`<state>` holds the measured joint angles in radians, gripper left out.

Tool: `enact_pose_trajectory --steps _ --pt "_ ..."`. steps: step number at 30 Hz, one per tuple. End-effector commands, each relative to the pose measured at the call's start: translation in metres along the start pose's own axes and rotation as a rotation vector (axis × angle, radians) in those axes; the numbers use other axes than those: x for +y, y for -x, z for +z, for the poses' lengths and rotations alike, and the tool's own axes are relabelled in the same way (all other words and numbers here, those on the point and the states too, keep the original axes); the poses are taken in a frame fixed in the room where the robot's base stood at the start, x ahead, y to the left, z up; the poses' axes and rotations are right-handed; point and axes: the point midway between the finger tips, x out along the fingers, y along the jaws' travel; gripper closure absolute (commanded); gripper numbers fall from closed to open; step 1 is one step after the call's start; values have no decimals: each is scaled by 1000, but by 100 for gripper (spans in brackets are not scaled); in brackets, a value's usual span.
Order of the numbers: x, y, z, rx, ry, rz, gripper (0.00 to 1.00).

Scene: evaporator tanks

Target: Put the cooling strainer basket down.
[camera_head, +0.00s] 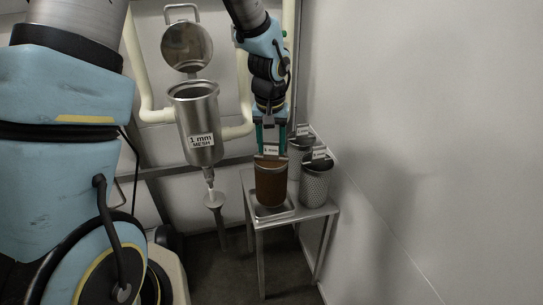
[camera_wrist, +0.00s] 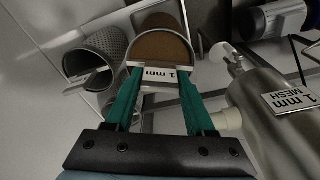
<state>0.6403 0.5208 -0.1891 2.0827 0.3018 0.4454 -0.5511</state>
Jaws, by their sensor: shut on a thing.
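The strainer basket (camera_head: 270,186) has brown mesh sides and a handle tag (camera_wrist: 163,75) reading "1 mm". It is upright over a shallow metal tray (camera_head: 289,213) on a small steel table (camera_head: 325,211). I cannot tell whether its bottom touches the tray or hangs just above it. My gripper (camera_head: 270,146), with green fingers, comes from above and is shut on the basket's handle at the tag. In the wrist view, the basket (camera_wrist: 163,48) shows beyond the fingertips (camera_wrist: 161,80), its brown inside partly visible.
Two grey mesh baskets (camera_head: 316,187) (camera_head: 299,147) with tags stand close on the table's right and back. A steel strainer housing (camera_head: 197,122) marked "1 mm MESH" hangs at left, its round lid (camera_head: 187,46) raised. A wall (camera_head: 430,150) bounds the right.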

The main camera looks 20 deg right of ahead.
Motion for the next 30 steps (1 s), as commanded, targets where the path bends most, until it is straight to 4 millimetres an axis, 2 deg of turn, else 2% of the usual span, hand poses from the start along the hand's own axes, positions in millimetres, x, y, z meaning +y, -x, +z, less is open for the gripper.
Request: enact_pose_trajectory --steps 6,17,18,26,30 --pt "0 -29 4 -3 -1 0 100" --pt "0 -33 4 0 0 0 100" --pt "0 -34 4 -1 0 0 44" --pt "0 -33 4 -1 0 0 15" --pt "0 -33 4 -1 0 0 15"
